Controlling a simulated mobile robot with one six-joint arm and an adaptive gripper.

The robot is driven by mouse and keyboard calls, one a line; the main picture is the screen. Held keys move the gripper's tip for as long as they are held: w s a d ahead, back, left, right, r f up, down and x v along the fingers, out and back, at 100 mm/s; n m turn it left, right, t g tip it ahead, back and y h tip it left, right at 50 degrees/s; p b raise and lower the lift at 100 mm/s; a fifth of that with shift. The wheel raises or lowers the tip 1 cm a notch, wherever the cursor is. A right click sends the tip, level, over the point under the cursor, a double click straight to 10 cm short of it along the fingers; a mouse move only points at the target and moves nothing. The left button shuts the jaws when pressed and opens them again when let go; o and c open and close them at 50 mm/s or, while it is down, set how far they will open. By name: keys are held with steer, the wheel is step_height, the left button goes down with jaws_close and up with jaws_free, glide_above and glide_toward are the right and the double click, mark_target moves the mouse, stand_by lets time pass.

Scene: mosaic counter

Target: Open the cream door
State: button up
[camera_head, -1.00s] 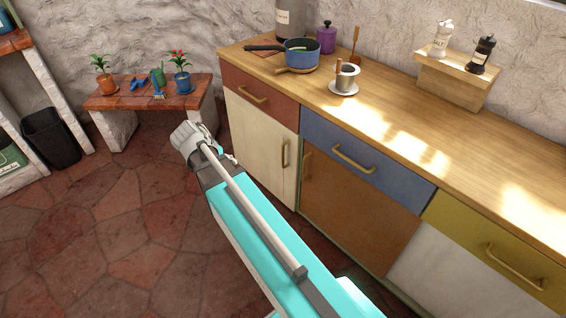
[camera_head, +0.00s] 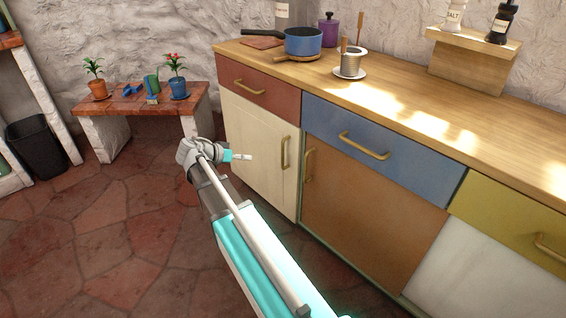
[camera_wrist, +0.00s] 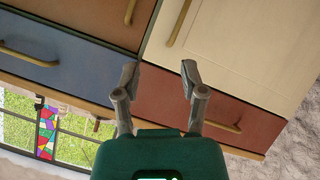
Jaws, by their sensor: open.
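The cream door (camera_head: 252,135) is shut in the head view, under the red drawer at the left end of the counter. Its upright brass handle (camera_head: 285,153) is near its right edge. In the wrist view the cream door (camera_wrist: 245,50) fills the upper right, with its handle (camera_wrist: 180,22) above the fingers. My gripper (camera_head: 240,156) is in front of the door, left of the handle and apart from it. In the wrist view my gripper (camera_wrist: 159,74) is open, with nothing between its fingers.
A brown door (camera_head: 365,215) with its own handle (camera_head: 308,165) adjoins on the right, under a blue drawer (camera_head: 385,140). The red drawer (camera_head: 258,88) has a protruding handle. A low plant bench (camera_head: 140,105) stands left. The floor in front is clear.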

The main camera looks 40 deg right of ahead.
mark_target(283, 151)
steer(key=w+d+f+m+h+b, duration=0.2)
steer(key=d+f+m+b, duration=0.1)
steer(key=b, duration=0.5)
steer(key=w+d+f+m+g+h+b, duration=0.1)
steer(key=w+d+f+m+h+b, duration=0.2)
steer(key=f+b, duration=0.3)
steer(key=b, duration=0.3)
steer(key=shift+w+d+f+h, duration=0.3)
steer(key=shift+d, duration=0.05)
steer(key=shift+d, duration=0.15)
steer(key=d, duration=0.4)
steer(key=s+d, duration=0.1)
steer(key=d, duration=0.8)
steer(key=shift+s+d, duration=0.2)
steer(key=shift+s, duration=0.15)
jaws_close()
steer(key=shift+d, duration=0.1)
